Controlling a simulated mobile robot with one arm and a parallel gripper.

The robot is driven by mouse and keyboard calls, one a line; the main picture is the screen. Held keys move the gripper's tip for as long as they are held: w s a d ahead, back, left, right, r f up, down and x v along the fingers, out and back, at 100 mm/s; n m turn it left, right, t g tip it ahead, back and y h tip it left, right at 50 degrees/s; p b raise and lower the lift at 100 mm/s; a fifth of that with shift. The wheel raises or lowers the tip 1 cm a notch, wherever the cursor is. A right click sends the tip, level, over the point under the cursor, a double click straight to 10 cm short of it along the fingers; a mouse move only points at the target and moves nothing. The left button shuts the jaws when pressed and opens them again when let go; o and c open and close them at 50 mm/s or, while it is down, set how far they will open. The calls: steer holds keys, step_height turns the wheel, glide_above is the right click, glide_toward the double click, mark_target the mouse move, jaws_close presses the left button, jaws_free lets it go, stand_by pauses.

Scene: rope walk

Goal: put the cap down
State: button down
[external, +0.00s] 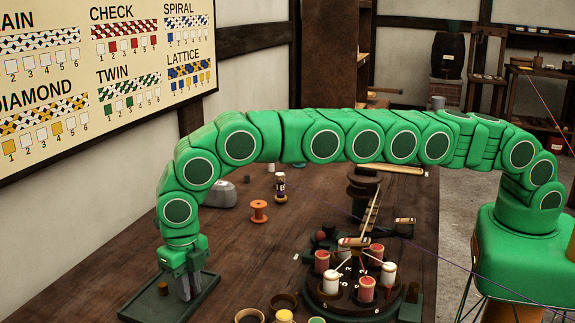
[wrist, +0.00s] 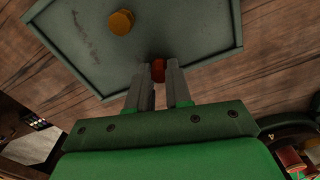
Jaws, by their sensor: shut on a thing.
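My gripper (external: 190,292) points down over the grey-green tray (external: 140,309) at the table's near left. In the wrist view my gripper (wrist: 158,76) is shut on a small red cap (wrist: 158,70), which shows between the fingertips. The cap is over the tray (wrist: 75,50), near one edge. I cannot tell whether it touches the tray floor. The red cap is hidden by the fingers in the external view.
A round braiding stand (external: 345,305) with red and white bobbins stands right of the tray. Several small round cups (external: 250,316) are at the near edge. An orange spool (external: 259,211) and a grey block (external: 220,194) stand farther back. Bare tabletop (external: 235,260) lies between.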

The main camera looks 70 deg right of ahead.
steer(key=shift+f, duration=0.15)
steer(key=c, duration=1)
jaws_free()
steer(key=shift+c, duration=0.2)
steer(key=shift+r, duration=3.9)
